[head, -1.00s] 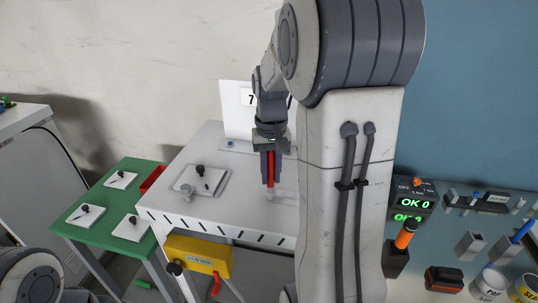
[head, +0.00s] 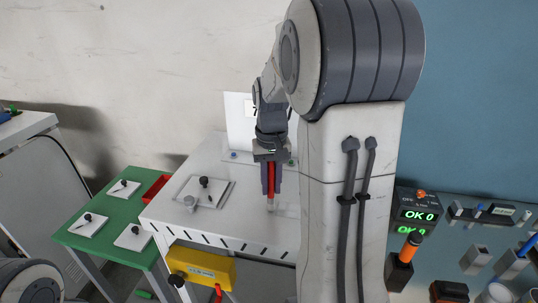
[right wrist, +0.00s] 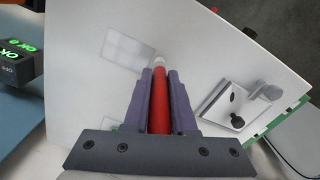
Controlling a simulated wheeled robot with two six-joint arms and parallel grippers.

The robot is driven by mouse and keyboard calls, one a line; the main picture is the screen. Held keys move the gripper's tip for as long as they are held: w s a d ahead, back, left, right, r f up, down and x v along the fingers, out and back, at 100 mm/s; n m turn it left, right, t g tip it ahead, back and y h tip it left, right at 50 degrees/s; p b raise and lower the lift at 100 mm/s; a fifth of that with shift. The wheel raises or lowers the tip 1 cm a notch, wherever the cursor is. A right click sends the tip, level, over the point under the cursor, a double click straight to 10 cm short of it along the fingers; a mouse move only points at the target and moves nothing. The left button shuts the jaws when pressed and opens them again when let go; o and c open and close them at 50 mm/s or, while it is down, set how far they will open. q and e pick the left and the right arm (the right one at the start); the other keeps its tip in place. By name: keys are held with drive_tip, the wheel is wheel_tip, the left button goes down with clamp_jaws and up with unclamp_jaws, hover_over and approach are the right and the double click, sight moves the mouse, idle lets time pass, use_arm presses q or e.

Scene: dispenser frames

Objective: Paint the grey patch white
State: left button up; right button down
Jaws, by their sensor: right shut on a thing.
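My right gripper (head: 271,190) is shut on a red-handled tool (head: 271,176) with a pale tip, pointing down over the white table. The tool (right wrist: 159,100) also shows between the purple fingers of the right gripper (right wrist: 159,78) in the right wrist view. A faint light-grey square patch (right wrist: 126,48) lies on the table there, with slightly lighter and darker parts. The pale tip is beside the patch's right edge; I cannot tell whether it touches the surface. In the head view the patch (head: 286,208) is partly hidden by my right arm. My left gripper is out of view.
A metal plate with a black knob (head: 204,183) sits left of the tool on the white table (head: 215,222). A green table (head: 110,230) with white tiles stands further left. A display reading OK 0 (head: 418,215) and a tool shelf are at right.

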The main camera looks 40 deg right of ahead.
sight(274, 170)
drive_tip(key=r, duration=0.1)
drive_tip(key=r+p, duration=0.2)
drive_tip(key=shift+s+d+r, duration=0.25)
drive_tip(key=shift+d+r, duration=0.05)
drive_tip(key=shift+r, duration=0.05)
use_arm(q)
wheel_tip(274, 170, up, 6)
drive_tip(key=p, duration=0.3)
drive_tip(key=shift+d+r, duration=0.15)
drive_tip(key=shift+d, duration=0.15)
use_arm(e)
wheel_tip(274, 170, up, 4)
drive_tip(key=shift+f, duration=0.15)
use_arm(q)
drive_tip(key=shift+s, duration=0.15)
use_arm(e)
drive_tip(key=shift+a, duration=0.1)
